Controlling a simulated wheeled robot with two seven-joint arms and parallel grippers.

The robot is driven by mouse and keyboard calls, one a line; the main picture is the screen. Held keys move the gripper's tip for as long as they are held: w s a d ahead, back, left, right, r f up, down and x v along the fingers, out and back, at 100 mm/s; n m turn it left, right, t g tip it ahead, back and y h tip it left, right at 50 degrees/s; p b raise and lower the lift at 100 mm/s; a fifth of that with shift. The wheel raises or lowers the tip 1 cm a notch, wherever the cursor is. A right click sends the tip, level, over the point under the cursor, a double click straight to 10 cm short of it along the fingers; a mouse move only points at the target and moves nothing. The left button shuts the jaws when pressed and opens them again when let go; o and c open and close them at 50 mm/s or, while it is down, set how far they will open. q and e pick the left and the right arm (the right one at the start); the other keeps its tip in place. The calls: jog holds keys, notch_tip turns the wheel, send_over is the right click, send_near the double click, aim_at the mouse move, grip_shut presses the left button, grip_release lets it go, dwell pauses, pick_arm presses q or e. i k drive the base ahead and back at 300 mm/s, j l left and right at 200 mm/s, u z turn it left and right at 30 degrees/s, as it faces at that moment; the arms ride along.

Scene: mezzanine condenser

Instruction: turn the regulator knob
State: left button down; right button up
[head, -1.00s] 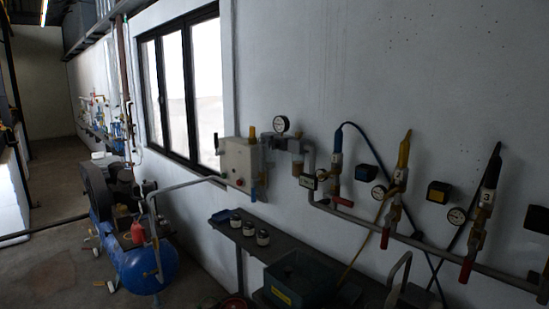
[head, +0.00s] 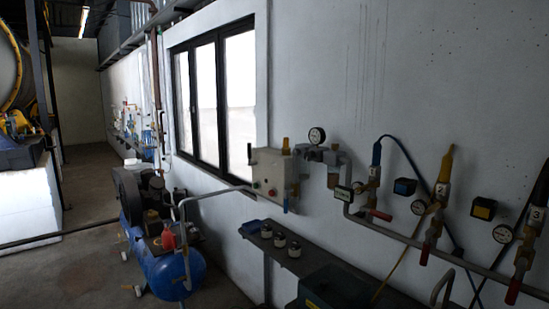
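A grey pipe fitting with a round white dial gauge (head: 317,135) sits on the wall right of the control box. It looks like the regulator assembly (head: 320,155), with a small brownish part (head: 332,177) hanging below it. I cannot make out for certain which part is the regulator knob. A beige control box (head: 268,175) with small red and green buttons and an orange-yellow piece on top stands just left of it. Neither of my grippers shows in this view.
A blue air compressor (head: 170,268) stands on the floor left of the wall. A narrow shelf (head: 318,268) below the box holds several small jars. Numbered valves with red handles (head: 425,252) line the pipe at right. Open floor (head: 85,275) lies at left.

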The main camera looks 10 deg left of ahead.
aim_at(310, 156)
jog(key=i+j, duration=0.65)
jog(key=j, duration=0.15)
jog(key=j+u, duration=0.05)
